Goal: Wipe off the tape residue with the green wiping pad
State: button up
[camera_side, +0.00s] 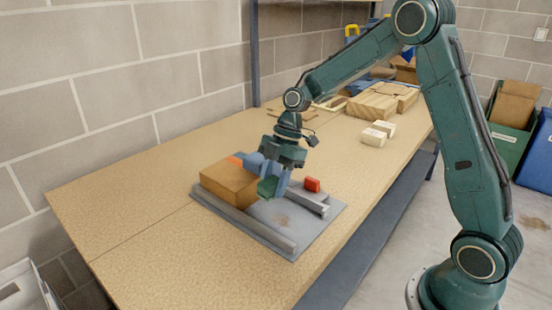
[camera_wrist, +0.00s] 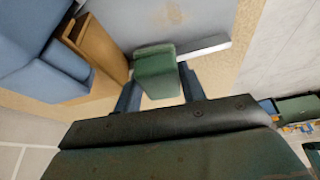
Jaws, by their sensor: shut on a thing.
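My gripper (camera_side: 275,181) is shut on the green wiping pad (camera_side: 267,188). In the wrist view the pad (camera_wrist: 155,70) sits between the two blue-grey fingers and sticks out beyond them. The pad is above the grey board (camera_side: 292,244) and looks raised off it, close to the brown box. The tape residue is a faint brown smudge (camera_side: 281,220) on the board, to the right of and nearer the camera than the pad. In the wrist view the residue (camera_wrist: 172,14) is at the top edge, apart from the pad.
A brown box (camera_side: 226,184) and a blue object (camera_wrist: 45,60) stand beside the pad. Another rail (camera_side: 258,231) runs along the left. Wooden blocks (camera_side: 374,137) lie farther back.

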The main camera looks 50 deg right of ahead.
aim_at(270, 219)
jog(key=shift+d+r+n, duration=0.1)
jog(key=shift+r+n, duration=0.05)
jog(key=shift+n, duration=0.25)
jog(key=shift+s+f, duration=0.1)
jog(key=shift+f, duration=3.9)
jog(key=shift+s+f, duration=0.15)
jog(key=shift+s, duration=0.55)
jog(key=shift+c, duration=0.3)
jog(key=shift+s, duration=3.2)
jog(key=shift+w, duration=4.05)
jog(key=shift+s+r, duration=0.1)
jog(key=shift+r, duration=4.05)
